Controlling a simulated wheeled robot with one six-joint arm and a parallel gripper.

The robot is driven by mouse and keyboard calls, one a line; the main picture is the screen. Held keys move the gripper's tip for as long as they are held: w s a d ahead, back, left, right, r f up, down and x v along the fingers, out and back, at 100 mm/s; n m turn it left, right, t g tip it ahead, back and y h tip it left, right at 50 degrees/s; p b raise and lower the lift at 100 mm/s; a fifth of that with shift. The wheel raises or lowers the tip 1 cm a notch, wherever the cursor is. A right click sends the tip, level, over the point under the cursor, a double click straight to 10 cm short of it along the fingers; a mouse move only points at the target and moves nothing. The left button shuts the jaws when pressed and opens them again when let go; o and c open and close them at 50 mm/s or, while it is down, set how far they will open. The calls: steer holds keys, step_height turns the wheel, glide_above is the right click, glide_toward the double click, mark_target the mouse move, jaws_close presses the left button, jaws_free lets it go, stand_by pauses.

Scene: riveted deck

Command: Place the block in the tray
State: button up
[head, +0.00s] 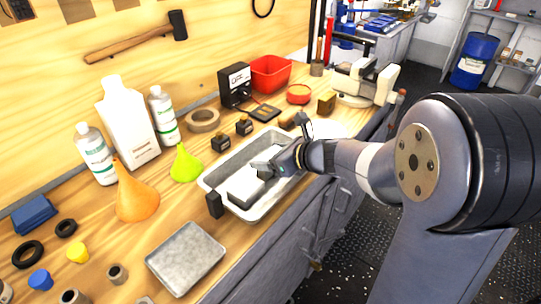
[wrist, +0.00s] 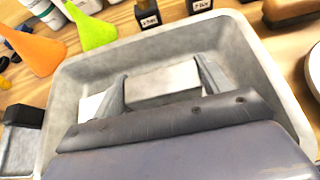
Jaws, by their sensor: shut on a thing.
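My gripper (head: 268,170) reaches over the pale metal tray (head: 212,178) from the right. In the wrist view its two fingers (wrist: 163,88) are shut on a pale grey block (wrist: 165,78), inside the outline of the tray (wrist: 75,75). In the head view a whitish block (head: 244,187) shows at the gripper's tip, within the tray walls; a finger partly covers it. A bright white patch (wrist: 90,107) lies left of the left finger; I cannot tell if it belongs to the same block. The block's underside is hidden, so contact with the tray floor is unclear.
A dark small block (head: 214,204) stands at the tray's left edge. A flat grey pan (head: 187,258) lies in front. Green (head: 186,163) and orange (head: 136,195) funnels and two small dark bottles (head: 221,143) stand behind. A brown-handled brush (wrist: 292,10) is near the tray's right.

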steer(key=shift+f, duration=0.2)
steer(key=o, duration=1.3)
steer(key=shift+c, duration=0.2)
steer(key=shift+r, duration=0.15)
steer(key=shift+d+r, duration=0.1)
steer(key=shift+r, duration=0.15)
steer(key=p+v, duration=0.2)
steer(key=v, duration=0.9)
steer(key=shift+s+d, duration=0.25)
steer(key=shift+d, duration=0.05)
